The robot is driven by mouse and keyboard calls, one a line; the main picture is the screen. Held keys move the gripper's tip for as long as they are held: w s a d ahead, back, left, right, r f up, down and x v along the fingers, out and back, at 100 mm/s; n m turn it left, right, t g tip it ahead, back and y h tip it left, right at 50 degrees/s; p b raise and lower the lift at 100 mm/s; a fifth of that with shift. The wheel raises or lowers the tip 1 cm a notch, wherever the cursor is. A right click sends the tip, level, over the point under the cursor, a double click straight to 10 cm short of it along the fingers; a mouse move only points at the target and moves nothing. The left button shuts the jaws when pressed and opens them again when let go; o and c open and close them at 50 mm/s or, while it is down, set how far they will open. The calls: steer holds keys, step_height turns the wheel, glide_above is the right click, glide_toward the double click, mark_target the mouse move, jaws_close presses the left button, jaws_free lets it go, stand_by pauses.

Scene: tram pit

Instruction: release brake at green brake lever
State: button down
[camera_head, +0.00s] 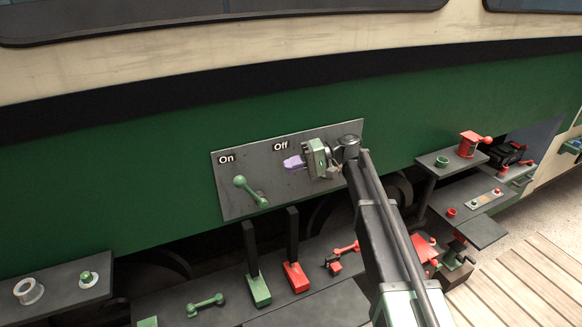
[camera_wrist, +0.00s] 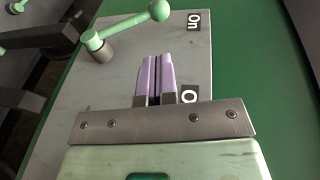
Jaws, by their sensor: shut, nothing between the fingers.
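The green brake lever (camera_head: 249,191) is mounted on a grey panel (camera_head: 232,207) on the tram's green side. Its ball end tilts up and left, close to the "On" label (camera_head: 227,159); the "Off" label (camera_head: 280,146) is to the right. My gripper (camera_head: 289,163) has purple fingers, shut and empty, in front of the panel right of the lever.
Below the panel are a green lever (camera_head: 205,305), a green-based upright lever (camera_head: 257,288), a red-based one (camera_head: 294,275) and a small red lever (camera_head: 346,248). Shelves with red parts (camera_head: 469,143) stand right.

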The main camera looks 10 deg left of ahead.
steer(key=b, duration=0.2)
glide_above(250, 193)
steer(key=d, duration=0.1)
steer(key=shift+w+d+f, duration=0.1)
steer(key=shift+w+f, duration=0.15)
steer(key=shift+f, duration=0.3)
steer(key=shift+w+d+f, duration=0.1)
steer(key=shift+w+f, duration=0.1)
steer(key=shift+f, duration=0.3)
steer(key=shift+s+a, duration=0.1)
